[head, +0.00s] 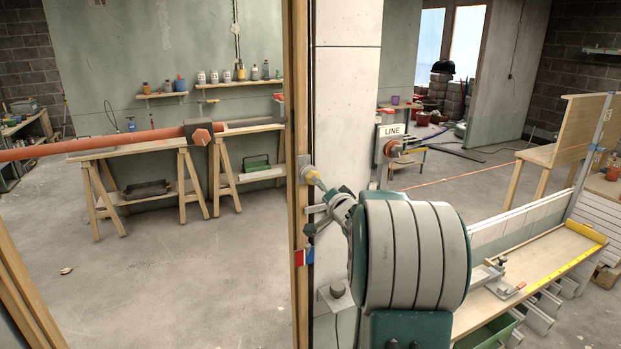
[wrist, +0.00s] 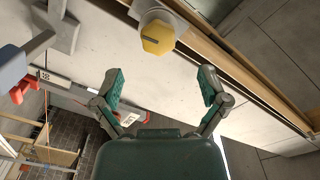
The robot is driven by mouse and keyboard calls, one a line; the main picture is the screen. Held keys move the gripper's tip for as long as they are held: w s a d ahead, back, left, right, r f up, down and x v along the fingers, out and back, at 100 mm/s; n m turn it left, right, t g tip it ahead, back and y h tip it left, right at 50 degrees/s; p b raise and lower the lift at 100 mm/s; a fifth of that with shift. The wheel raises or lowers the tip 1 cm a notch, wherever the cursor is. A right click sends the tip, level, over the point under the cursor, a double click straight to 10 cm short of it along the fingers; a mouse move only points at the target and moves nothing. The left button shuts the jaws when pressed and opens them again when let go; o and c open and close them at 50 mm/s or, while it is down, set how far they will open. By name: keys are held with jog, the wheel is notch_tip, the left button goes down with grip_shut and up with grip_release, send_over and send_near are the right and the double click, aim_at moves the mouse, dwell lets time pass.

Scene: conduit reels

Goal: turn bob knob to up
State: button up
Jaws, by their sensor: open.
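A yellow knob (wrist: 157,38) with a dark line on its face sits on a pale round base at the top centre of the wrist view. In the head view a yellow knob (head: 313,177) sits on the wooden post, partly crowded by my gripper. I cannot read a "bob" label on it. My gripper (wrist: 162,80) is open and empty, its two green-padded fingers spread wide below the knob in the wrist view. The knob is not between the fingers. In the head view my gripper (head: 322,208) is close to the post, with my arm hiding much behind it.
The wooden post (head: 300,90) stands against a pale wall panel (head: 346,110). A sign reading LINE (head: 391,130) hangs above an orange knob (head: 392,149) behind. A bench (head: 525,268) with a yellow strip is at right. Open floor (head: 190,275) lies left.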

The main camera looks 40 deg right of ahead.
aim_at(313, 184)
jog(key=x, duration=0.7)
jog(key=shift+w+d+f, duration=0.1)
jog(key=shift+w+d, duration=0.2)
jog(key=shift+d, duration=0.15)
jog(key=shift+a, duration=0.1)
jog(key=shift+a, duration=0.1)
jog(key=c, duration=1.2)
